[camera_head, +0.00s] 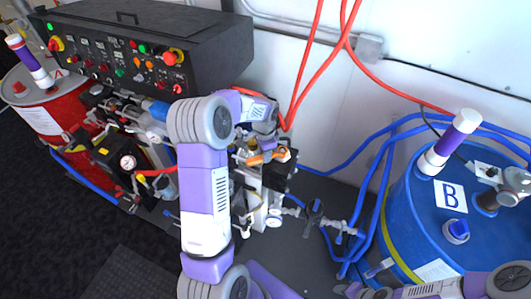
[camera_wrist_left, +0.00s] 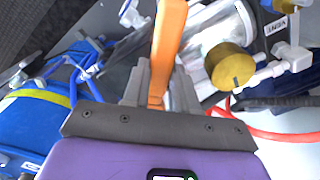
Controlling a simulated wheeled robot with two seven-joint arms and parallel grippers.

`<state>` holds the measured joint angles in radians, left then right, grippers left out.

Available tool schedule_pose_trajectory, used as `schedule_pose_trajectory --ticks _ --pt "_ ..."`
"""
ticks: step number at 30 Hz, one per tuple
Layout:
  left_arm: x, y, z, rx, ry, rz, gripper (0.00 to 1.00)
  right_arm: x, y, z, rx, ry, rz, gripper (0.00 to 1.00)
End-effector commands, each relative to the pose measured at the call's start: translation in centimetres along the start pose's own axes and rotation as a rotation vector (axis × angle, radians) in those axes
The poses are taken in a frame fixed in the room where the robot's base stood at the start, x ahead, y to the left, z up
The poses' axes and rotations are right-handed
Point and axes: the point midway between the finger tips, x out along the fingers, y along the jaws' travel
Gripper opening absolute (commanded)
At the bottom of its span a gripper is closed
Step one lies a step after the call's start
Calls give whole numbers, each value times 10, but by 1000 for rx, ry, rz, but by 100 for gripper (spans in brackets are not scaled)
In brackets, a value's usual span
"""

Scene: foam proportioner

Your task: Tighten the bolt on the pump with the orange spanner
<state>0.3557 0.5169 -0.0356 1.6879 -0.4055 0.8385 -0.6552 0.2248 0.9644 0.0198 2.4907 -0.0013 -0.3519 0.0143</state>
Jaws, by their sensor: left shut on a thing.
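My left gripper (camera_head: 258,152) is over the pump assembly (camera_head: 258,198) in the middle of the head view. It is shut on the orange spanner (camera_head: 268,158). In the left wrist view the spanner (camera_wrist_left: 170,38) rises from between the grey fingers (camera_wrist_left: 158,88) and points away over metal pump parts. I cannot pick out the bolt, and whether the spanner touches it cannot be told. My right gripper (camera_head: 358,290) is at the bottom edge of the head view, partly cut off, and its jaws cannot be judged.
A black control panel (camera_head: 190,38) stands behind the pump. A red drum (camera_head: 40,110) is at left and a blue drum (camera_head: 420,225) marked B at right. Blue hoses (camera_head: 375,160) and red cables cross between. In the wrist view a brass cap (camera_wrist_left: 229,66) sits right of the spanner.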

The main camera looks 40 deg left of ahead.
Motion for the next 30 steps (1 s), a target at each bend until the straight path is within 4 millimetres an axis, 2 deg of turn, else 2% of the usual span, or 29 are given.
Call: schedule_pose_trajectory --ticks 6,15,26,30 --pt "-2 -2 -3 2 9 -7 0 0 0 0 0 0 0 43" --pt "-3 -12 -4 142 10 -6 0 -8 -3 0 0 0 0 43" --pt "-3 -13 -5 164 12 -8 0 -8 -3 0 0 0 0 43" --pt "-4 -18 -6 230 11 -6 0 -13 -5 1 0 0 0 43"
